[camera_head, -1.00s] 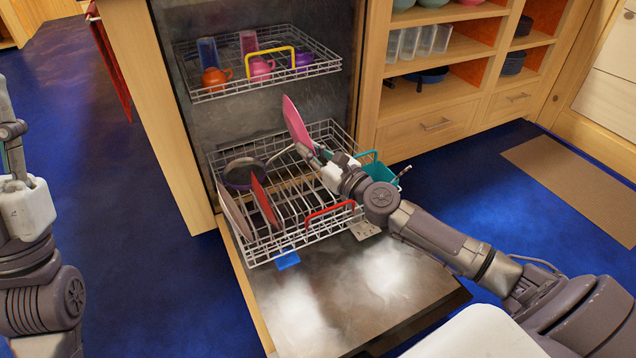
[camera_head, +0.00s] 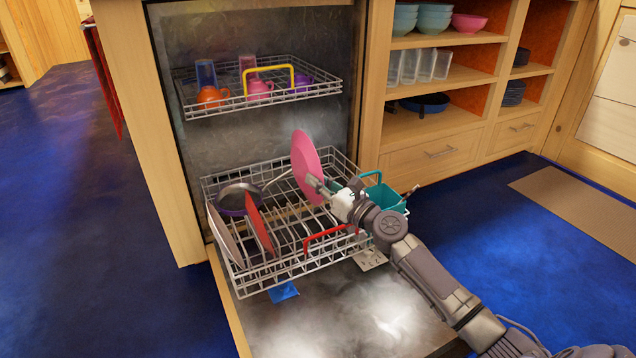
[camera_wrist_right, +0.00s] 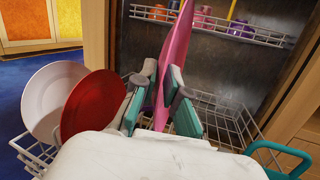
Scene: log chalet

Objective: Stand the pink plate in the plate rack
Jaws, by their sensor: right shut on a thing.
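The pink plate (camera_head: 306,166) is held nearly upright above the right part of the lower dishwasher rack, the plate rack (camera_head: 263,273). My right gripper (camera_head: 322,186) is shut on its near edge. In the right wrist view the plate (camera_wrist_right: 176,60) stands edge-on between the fingers (camera_wrist_right: 162,95). Whether its bottom touches the rack wires is hidden. A red plate (camera_head: 259,226) and a white plate (camera_head: 224,234) stand at the rack's left; they also show in the right wrist view, red (camera_wrist_right: 92,105) and white (camera_wrist_right: 48,95). My left gripper is out of view.
A pan (camera_head: 236,198) lies in the rack's back left. A teal basket (camera_head: 388,193) is at its right, near my right wrist. A red handle (camera_head: 325,238) crosses the front. Middle slots look free.

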